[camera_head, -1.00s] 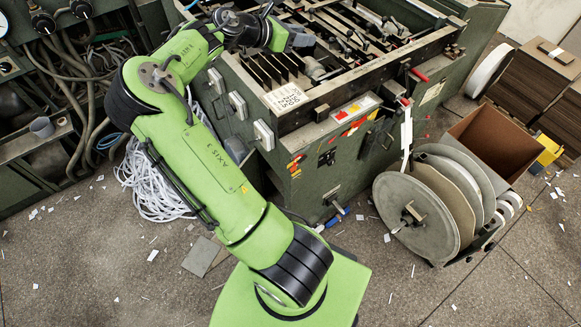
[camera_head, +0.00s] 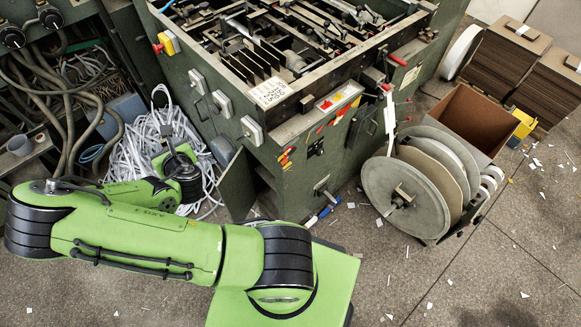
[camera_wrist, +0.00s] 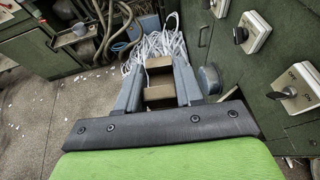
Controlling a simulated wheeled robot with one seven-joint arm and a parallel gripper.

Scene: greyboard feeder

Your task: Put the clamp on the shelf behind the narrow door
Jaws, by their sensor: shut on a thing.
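My gripper (camera_head: 167,128) is low at the left of the green machine, in front of a heap of white strips. In the wrist view its two grey fingers (camera_wrist: 158,82) are closed on a brownish, block-like piece (camera_wrist: 158,96), which I take for the clamp. Its full shape is hidden by the fingers. In the head view it is too small to make out. A narrow green door (camera_head: 237,184) stands open at the machine's lower corner, right of my gripper. Beside it is a dark opening (camera_head: 266,186); the shelf inside cannot be made out.
White strips (camera_head: 128,150) lie heaped on the floor beside hoses. The machine's side has switch boxes (camera_head: 252,131) and a rounded grey part (camera_wrist: 210,79) near my gripper. A reel stand (camera_head: 400,197) stands right. Floor in front is mostly free, with paper scraps.

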